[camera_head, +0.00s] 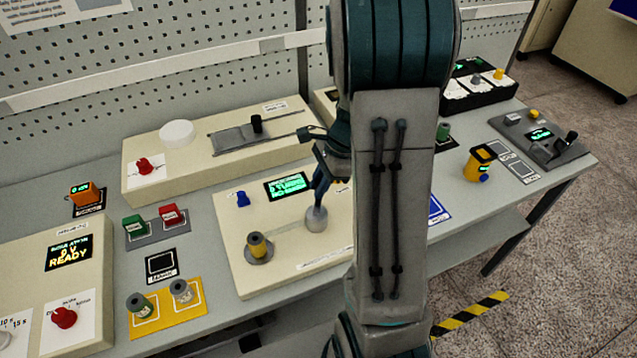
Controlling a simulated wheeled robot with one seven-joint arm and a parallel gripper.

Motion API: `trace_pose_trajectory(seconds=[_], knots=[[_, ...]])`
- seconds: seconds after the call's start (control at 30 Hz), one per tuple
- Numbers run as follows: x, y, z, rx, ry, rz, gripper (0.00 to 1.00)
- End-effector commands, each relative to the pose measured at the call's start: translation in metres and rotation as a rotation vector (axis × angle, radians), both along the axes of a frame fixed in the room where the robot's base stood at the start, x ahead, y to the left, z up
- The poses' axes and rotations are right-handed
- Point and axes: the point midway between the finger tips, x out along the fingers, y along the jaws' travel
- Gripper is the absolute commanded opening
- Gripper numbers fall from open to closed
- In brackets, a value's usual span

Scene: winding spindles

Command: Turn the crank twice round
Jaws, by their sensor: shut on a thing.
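A cream winding box (305,263) stands on the bench in the middle of the view. A grey round part (316,222), which looks like the crank's hub or base, is at its right. My gripper (318,203) reaches down over this part from behind my arm and is shut on the crank's handle. The handle is mostly hidden by the fingers, so its exact angle cannot be told. A yellow spool (258,245) stands upright on a grey disc at the left of the box. A lit green display (288,186) and a blue knob (243,198) sit behind.
My arm hides the box's right side. A cream unit with a slider (256,125) stands behind. Red and green switches (150,221) and a yellow tray (200,308) with two spools are at the left. A yellow spool-like item (478,163) and a dark panel (540,148) are at the right.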

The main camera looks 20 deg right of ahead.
Motion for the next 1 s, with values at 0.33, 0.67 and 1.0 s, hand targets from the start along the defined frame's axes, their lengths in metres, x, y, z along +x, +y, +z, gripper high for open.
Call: trace_pose_trajectory(seconds=[0.33,0.67,1.0], knots=[[0.000,0.000,0.001,0.000,-0.001,0.001,0.41],[0.001,-0.004,0.009,-0.001,-0.003,0.001,0.41],[0.000,-0.032,0.076,-0.003,-0.007,0.000,0.41]])
